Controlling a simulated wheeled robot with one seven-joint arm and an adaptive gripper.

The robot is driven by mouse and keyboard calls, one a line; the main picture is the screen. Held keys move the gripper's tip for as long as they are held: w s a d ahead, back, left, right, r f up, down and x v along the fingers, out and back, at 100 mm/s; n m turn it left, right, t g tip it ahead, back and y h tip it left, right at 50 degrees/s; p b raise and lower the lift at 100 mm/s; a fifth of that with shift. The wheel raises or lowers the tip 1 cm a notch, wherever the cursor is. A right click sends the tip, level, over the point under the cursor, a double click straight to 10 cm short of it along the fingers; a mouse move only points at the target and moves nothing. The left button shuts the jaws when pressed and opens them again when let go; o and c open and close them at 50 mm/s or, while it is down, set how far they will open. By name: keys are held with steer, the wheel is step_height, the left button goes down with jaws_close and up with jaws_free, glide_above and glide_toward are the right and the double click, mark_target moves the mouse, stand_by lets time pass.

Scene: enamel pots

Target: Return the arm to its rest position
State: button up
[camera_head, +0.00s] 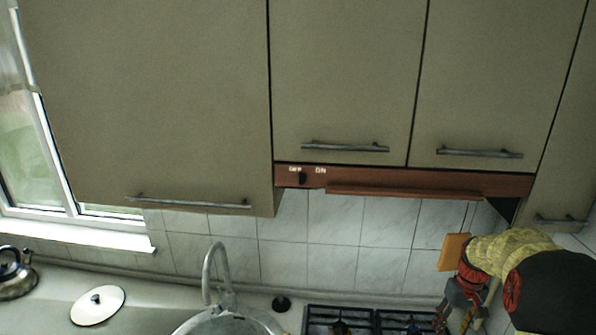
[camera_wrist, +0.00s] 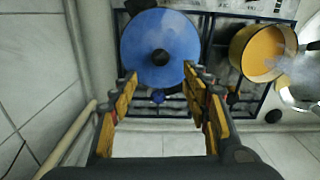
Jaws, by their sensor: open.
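My arm shows at the lower right of the head view, beside the hob. My gripper (camera_head: 458,312) hangs low there, partly cut off by the frame's bottom edge. In the wrist view my gripper (camera_wrist: 161,80) has its two yellow-padded fingers spread apart with nothing between the pads. A round blue lid (camera_wrist: 145,50) with a dark knob lies beyond the fingertips, over the hob. I cannot tell the exact gap between the fingers and the lid.
A yellow pot (camera_wrist: 240,48) stands on the hob (camera_head: 350,312). Upper cabinets (camera_head: 345,75) and the hood (camera_head: 400,180) hang above. A tap (camera_head: 212,275), a white lid (camera_head: 98,306) and a kettle (camera_head: 15,282) are at the left. An orange board (camera_head: 453,251) is close to my arm.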

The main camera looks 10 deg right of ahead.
steer(key=s+a+t+b, duration=0.2)
steer(key=s+a+b, duration=0.3)
steer(key=a, duration=0.5)
steer(key=s+a+r+n+t+b, duration=0.1)
steer(key=s+a+b, duration=0.5)
steer(key=s+a, duration=0.3)
steer(key=s+a+r+t+b, duration=0.1)
steer(key=s+a+b, duration=0.5)
steer(key=a, duration=0.6)
steer(key=shift+s+n+t, duration=0.4)
steer(key=shift+s+t, duration=0.2)
steer(key=shift+t, duration=0.2)
steer(key=shift+a+r, duration=0.1)
steer(key=shift+a, duration=0.05)
steer(key=shift+c, duration=0.7)
